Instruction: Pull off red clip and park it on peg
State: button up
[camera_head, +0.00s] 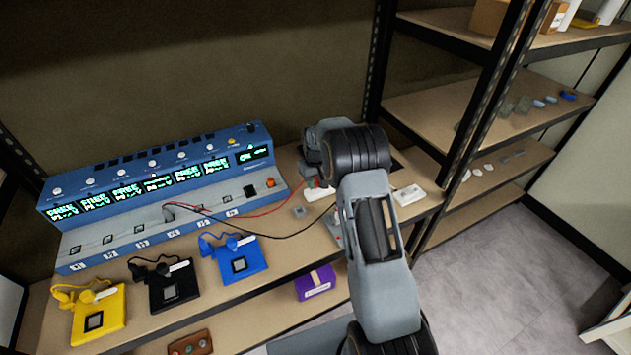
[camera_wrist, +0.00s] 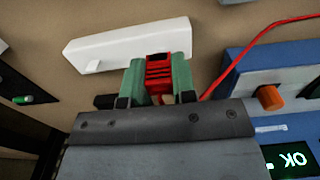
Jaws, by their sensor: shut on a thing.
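The red clip (camera_wrist: 158,72) sits between the two green fingers of my gripper (camera_wrist: 159,82) in the wrist view, and my gripper is shut on it. A red wire (camera_wrist: 240,58) leads from beside the clip toward the blue instrument. In the head view my gripper (camera_head: 312,178) is low over the shelf, right of the blue instrument (camera_head: 150,238), and a small bit of red (camera_head: 314,184) shows at it. A white bar (camera_wrist: 120,46) lies just beyond the fingertips in the wrist view. I cannot make out which thing is the peg, nor whether the clip touches anything else.
The instrument has an orange knob (camera_wrist: 268,97), lit displays and a black wire (camera_head: 262,234). Yellow (camera_head: 112,322), black (camera_head: 186,297) and blue (camera_head: 252,272) pads lie in front. A white box (camera_head: 409,195) lies right of my arm. A dark rack post (camera_head: 478,125) stands further right.

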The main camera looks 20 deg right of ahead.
jog(key=shift+f+b, duration=0.45)
jog(key=shift+f, duration=0.3)
jog(key=o, duration=1)
notch_tip(320, 180, up, 14)
jog(key=shift+s+a+r+m+t, duration=0.2)
jog(key=shift+s+a+r+t, duration=0.75)
jog(key=shift+s, duration=3.95)
jog(key=shift+s+a+r+m+t, duration=0.25)
jog(key=shift+s+a+r, duration=0.7)
jog(key=shift+s, duration=3.95)
jog(key=shift+s+a+r+m+t, duration=0.15)
jog(key=shift+s+a+r+t, duration=0.9)
jog(key=shift+s, duration=3.85)
